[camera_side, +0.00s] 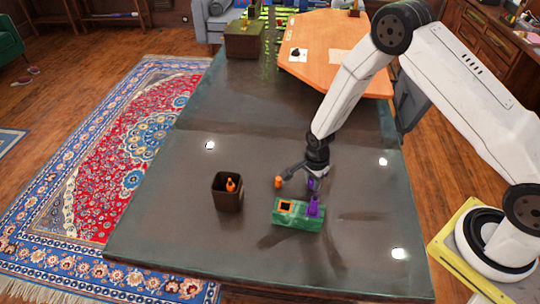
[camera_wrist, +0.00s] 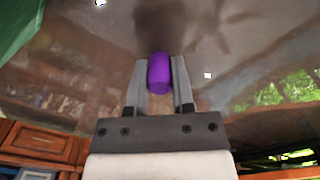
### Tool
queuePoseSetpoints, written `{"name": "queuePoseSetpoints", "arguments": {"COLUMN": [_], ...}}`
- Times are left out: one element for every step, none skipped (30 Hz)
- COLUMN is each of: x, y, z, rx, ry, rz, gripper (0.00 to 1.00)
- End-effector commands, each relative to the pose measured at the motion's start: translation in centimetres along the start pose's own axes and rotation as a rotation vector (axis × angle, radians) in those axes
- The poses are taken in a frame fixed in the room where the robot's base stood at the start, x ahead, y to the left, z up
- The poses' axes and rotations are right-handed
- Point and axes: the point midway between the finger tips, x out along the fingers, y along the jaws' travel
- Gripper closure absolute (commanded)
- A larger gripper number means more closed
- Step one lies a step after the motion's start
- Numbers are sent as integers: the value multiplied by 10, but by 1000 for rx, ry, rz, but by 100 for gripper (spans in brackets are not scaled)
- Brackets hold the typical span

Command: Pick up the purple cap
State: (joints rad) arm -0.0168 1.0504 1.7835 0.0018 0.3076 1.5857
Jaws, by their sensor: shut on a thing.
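My gripper (camera_side: 312,182) is above the table, over the right end of a green block. It is shut on the purple cap (camera_wrist: 160,72), a short cylinder between its two fingers in the wrist view. In the side view, the cap (camera_side: 312,185) is small and partly hidden by the gripper. The green block (camera_side: 298,223) has an orange-edged square opening (camera_side: 286,206) on its left and a purple part (camera_side: 314,207) on its right. I cannot tell whether the cap is touching that purple part.
A small orange cylinder (camera_side: 278,182) is left of my gripper. A dark brown open box (camera_side: 228,200) stands further left with an orange object (camera_side: 230,184) inside. Much of the dark table (camera_side: 170,220) is clear.

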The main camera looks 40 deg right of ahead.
Motion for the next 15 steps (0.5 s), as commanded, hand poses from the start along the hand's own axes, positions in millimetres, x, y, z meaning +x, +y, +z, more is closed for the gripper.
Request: {"name": "queuePoseSetpoints", "arguments": {"x": [0,0,0,0,-1,-1,-2,-3,-4,-6,-7,-10,-12,-14,-18], "y": [0,0,0,0,0,0,0,0,0,0,0,-1,-1,-1,0], "z": [0,0,0,0,0,0,0,0,0,0,0,0,0,0,0], "rx": [0,0,0,0,0,0,0,0,0,0,0,0,0,0,0], "ry": [0,0,0,0,0,0,0,0,0,0,0,0,0,0,0], "rz": [0,0,0,0,0,0,0,0,-1,-1,-1,-1,-1,-1,-1], "gripper": [100,100,100,100,100,100,100,100,100,100,100,100,100,100,100]}}
